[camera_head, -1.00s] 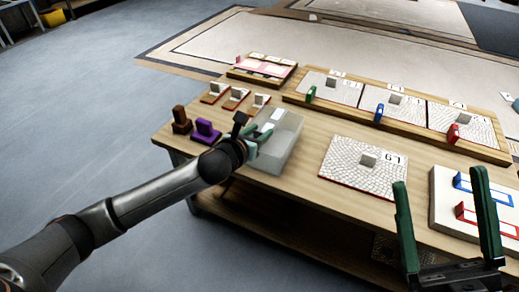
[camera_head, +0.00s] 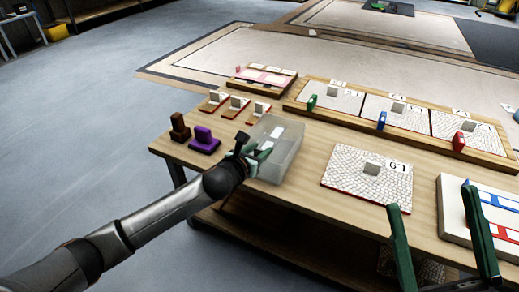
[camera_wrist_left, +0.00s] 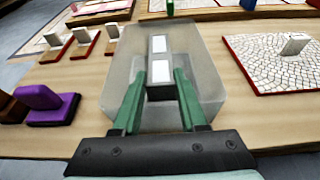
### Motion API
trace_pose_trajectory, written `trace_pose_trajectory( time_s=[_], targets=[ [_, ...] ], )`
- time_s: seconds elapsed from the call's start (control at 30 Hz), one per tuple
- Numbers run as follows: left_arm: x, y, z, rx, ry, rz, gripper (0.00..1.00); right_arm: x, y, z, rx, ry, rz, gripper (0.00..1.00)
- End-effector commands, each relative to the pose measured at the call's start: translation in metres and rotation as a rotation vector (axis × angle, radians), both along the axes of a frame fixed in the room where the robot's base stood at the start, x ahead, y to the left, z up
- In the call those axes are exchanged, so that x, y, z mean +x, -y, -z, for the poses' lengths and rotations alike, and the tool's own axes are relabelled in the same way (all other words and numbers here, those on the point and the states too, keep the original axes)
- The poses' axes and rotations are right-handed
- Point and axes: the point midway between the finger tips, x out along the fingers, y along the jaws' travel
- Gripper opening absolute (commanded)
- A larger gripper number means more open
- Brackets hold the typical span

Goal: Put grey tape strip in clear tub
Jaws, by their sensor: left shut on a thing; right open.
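The clear tub (camera_head: 291,160) stands on the near left part of the wooden table. It also shows in the left wrist view (camera_wrist_left: 208,62), its walls see-through. My left gripper (camera_head: 252,148) is at the tub's near left side. In the left wrist view its green fingers (camera_wrist_left: 160,82) reach over the tub's near end, shut on a small dark grey piece (camera_wrist_left: 160,93), apparently the grey tape strip. Whether the piece is below the rim is unclear. Two white patches (camera_wrist_left: 161,72) show just beyond it. My right gripper (camera_head: 435,200) is open and empty at the lower right.
A purple block (camera_head: 204,138) and a brown block (camera_head: 180,127) stand left of the tub. Small red-based stands (camera_head: 238,105) are behind them. A cobbled panel (camera_head: 345,180) lies to the right, and a wooden tray of panels (camera_head: 398,115) at the back.

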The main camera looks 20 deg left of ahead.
Motion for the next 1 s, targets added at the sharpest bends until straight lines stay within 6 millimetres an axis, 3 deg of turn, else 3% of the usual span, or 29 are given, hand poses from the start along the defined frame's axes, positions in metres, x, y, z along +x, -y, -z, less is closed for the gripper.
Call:
trace_pose_trajectory(
  time_s=[0.33,0.37,0.6,0.87,1.0],
  targets=[
    [0.000,0.000,0.009,0.001,-0.002,0.000,0.00,0.000,0.000,-0.001,0.002,0.002,-0.001,0.90],
    [0.000,0.000,0.009,0.001,-0.002,0.000,0.44,0.000,0.000,-0.001,0.002,0.002,-0.001,0.90],
    [-0.001,0.000,0.010,0.002,-0.004,0.000,0.71,0.000,0.000,-0.001,0.003,0.003,-0.001,0.90],
    [-0.001,0.000,0.009,0.002,-0.004,0.000,0.72,0.000,0.000,-0.002,0.005,0.004,0.000,0.90],
    [0.000,0.000,-0.002,-0.001,-0.001,0.001,0.72,0.000,0.000,-0.001,0.005,0.004,0.000,0.90]
  ],
)
